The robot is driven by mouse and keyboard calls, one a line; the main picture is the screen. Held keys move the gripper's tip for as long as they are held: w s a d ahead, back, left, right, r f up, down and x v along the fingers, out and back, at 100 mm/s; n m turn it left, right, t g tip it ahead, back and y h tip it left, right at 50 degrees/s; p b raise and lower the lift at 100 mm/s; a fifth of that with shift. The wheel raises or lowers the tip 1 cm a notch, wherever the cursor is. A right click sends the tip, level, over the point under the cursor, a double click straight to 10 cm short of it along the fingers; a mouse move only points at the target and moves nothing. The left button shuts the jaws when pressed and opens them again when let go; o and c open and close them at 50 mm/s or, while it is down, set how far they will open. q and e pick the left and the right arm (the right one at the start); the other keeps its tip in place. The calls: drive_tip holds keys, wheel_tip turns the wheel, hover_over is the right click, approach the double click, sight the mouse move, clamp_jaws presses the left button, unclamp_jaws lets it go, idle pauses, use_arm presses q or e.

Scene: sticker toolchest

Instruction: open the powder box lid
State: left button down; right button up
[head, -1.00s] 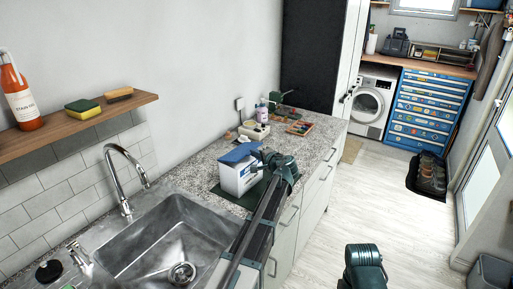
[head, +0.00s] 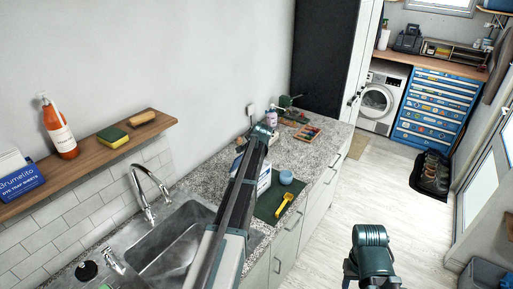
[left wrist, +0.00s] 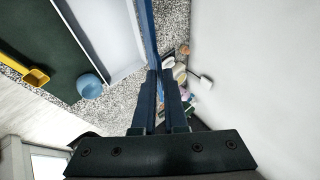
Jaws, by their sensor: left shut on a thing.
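In the left wrist view, the box (left wrist: 112,35) shows as a pale shape beside the blue lid (left wrist: 149,32), a thin strip seen nearly edge-on. My left gripper (left wrist: 160,76) has its fingers close together at the end of this strip, shut on the lid. In the head view my left gripper (head: 263,130) is above the box; its fingertips are hard to make out. My right gripper (head: 370,240) is over the floor, fingers unclear.
A sink (head: 175,240) is in front. Small bottles and a paint tray (head: 307,133) stand farther back. The wall is close on the left.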

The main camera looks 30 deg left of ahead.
use_arm(q)
drive_tip(key=w+a+r, duration=0.1)
drive_tip(key=a, duration=0.7)
drive_tip(key=shift+w+p, duration=0.35)
drive_tip(key=shift+p, duration=0.05)
drive_tip(key=shift+a, duration=0.1)
drive_tip(key=c, duration=1)
unclamp_jaws()
drive_tip(key=shift+r, duration=0.1)
drive_tip(key=p+v, duration=1)
drive_tip(key=v, duration=0.3)
drive_tip(key=shift+s+d+r, duration=0.2)
drive_tip(key=shift+s+d, duration=0.1)
